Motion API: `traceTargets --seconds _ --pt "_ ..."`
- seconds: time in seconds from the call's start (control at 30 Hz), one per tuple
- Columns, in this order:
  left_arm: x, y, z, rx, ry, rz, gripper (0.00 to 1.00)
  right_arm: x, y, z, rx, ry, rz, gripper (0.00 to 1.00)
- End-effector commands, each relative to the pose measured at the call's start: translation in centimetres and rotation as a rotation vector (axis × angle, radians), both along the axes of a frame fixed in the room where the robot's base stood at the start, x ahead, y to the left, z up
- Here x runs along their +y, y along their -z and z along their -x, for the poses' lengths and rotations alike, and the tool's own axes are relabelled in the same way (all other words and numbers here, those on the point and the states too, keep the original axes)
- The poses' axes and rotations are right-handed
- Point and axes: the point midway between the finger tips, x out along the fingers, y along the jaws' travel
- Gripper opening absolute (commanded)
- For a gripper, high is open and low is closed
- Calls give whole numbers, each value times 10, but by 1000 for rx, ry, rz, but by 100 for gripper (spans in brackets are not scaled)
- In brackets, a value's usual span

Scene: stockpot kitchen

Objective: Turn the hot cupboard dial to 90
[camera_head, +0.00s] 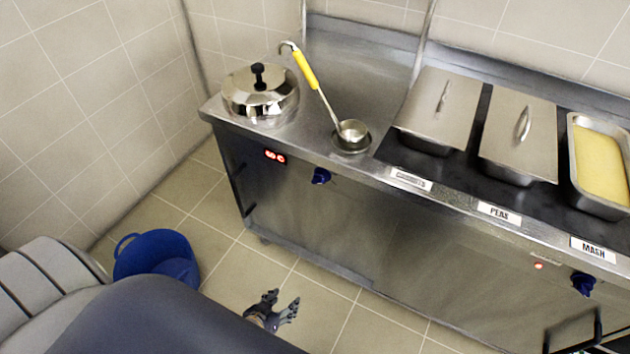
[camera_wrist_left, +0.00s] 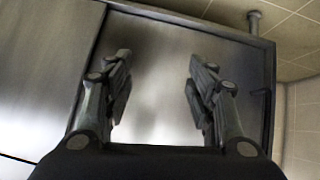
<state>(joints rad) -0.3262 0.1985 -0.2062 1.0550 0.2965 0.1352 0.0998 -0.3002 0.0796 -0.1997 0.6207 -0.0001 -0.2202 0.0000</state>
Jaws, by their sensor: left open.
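The hot cupboard (camera_head: 330,225) is a steel unit with a counter on top. A blue dial (camera_head: 320,176) sits on its front panel, right of a small red lit display (camera_head: 275,156) that seems to read 60 C. A second blue dial (camera_head: 583,284) is on the front at the far right, near a small red light (camera_head: 539,266). My left gripper (camera_head: 284,299) is open and empty, low in front of the cupboard and apart from both dials. In the left wrist view its spread fingers (camera_wrist_left: 158,72) face a plain steel panel (camera_wrist_left: 160,105). My right gripper is not in view.
On the counter stand a lidded steel pot (camera_head: 260,100) and a yellow-handled ladle (camera_head: 307,72) in a small round pot (camera_head: 351,144). Lidded food pans (camera_head: 437,105) and an open pan of mash (camera_head: 602,165) stand right. A blue bucket (camera_head: 155,250) is on the floor at left.

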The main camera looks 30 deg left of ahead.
Motion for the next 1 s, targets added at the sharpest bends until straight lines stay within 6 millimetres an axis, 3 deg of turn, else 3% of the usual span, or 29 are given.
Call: traceTargets --seconds 0.03,0.1,0.2,0.3,0.4,0.5,0.63,1.0 --pt "3 -49 -35 -129 -35 49 52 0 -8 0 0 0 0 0" --pt "7 -108 -72 -290 -80 123 52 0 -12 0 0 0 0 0" --pt "11 -183 -107 -479 -128 221 52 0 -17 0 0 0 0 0" --pt "14 -238 -124 -609 -160 297 52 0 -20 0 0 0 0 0" --pt "17 -269 -131 -682 -177 343 52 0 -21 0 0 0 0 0" --pt "18 -280 -136 -709 -184 359 52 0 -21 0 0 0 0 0" --pt "18 -281 -149 -711 -185 360 52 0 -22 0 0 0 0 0" --pt "15 -280 -213 -710 -183 359 52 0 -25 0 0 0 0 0"
